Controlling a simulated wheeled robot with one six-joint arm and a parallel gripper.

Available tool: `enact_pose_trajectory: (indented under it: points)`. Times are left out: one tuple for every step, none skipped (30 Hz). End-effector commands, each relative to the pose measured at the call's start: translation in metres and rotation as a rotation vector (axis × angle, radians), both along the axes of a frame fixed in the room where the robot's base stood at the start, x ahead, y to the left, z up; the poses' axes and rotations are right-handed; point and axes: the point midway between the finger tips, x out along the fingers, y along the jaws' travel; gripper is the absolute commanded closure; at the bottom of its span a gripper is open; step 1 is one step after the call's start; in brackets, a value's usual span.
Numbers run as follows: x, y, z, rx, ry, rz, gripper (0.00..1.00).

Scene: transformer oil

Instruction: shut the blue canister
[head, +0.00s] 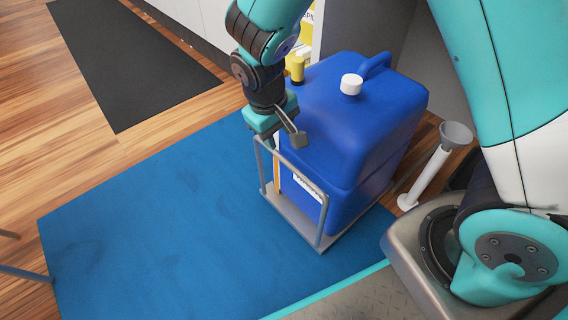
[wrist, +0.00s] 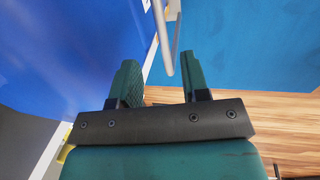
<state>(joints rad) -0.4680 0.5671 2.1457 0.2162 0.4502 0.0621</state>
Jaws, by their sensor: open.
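The large blue canister (head: 350,140) stands upright on a grey trolley (head: 283,222) with a rail frame (head: 287,165). A white cap (head: 351,84) sits on its top, beside the moulded handle (head: 375,65); I cannot tell whether it is tight. My gripper (head: 275,128) is at the canister's left side, near the top of the rail, away from the cap. In the wrist view my gripper (wrist: 158,62) has its fingers apart, with a grey rail bar (wrist: 164,38) in front of the gap. The canister (wrist: 70,50) fills the left of that view.
A yellow item (head: 296,68) shows at the canister's far left corner, partly behind my arm. A grey funnel-topped white tube (head: 436,165) stands right of the trolley. A blue mat (head: 150,220) lies clear on the left, with a dark mat (head: 125,60) beyond.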

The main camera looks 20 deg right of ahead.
Motion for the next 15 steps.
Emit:
enact_pose_trajectory:
  points:
    - [0.000,-0.003,-0.020,-0.001,0.003,-0.002,0.58]
    - [0.001,-0.004,-0.026,-0.001,0.003,-0.001,0.58]
    - [0.001,-0.006,-0.036,-0.001,0.004,-0.001,0.58]
    - [0.001,-0.007,-0.042,-0.001,0.003,-0.001,0.58]
    - [0.002,-0.008,-0.048,-0.001,0.002,0.000,0.58]
    - [0.002,-0.010,-0.056,-0.001,0.003,-0.001,0.58]
    - [0.003,-0.011,-0.061,-0.001,0.003,-0.001,0.58]
    - [0.003,-0.012,-0.066,-0.001,0.003,-0.002,0.58]
    - [0.003,-0.013,-0.072,-0.001,0.002,-0.001,0.58]
    - [0.004,-0.014,-0.076,0.000,0.001,-0.001,0.58]
    - [0.004,-0.015,-0.079,-0.001,0.002,-0.001,0.58]
    - [0.004,-0.015,-0.083,-0.001,0.002,0.000,0.58]
    - [0.004,-0.016,-0.085,0.000,0.001,0.000,0.58]
    - [0.005,-0.016,-0.087,0.000,0.001,0.000,0.58]
    - [0.005,-0.016,-0.089,0.000,0.000,0.000,0.58]
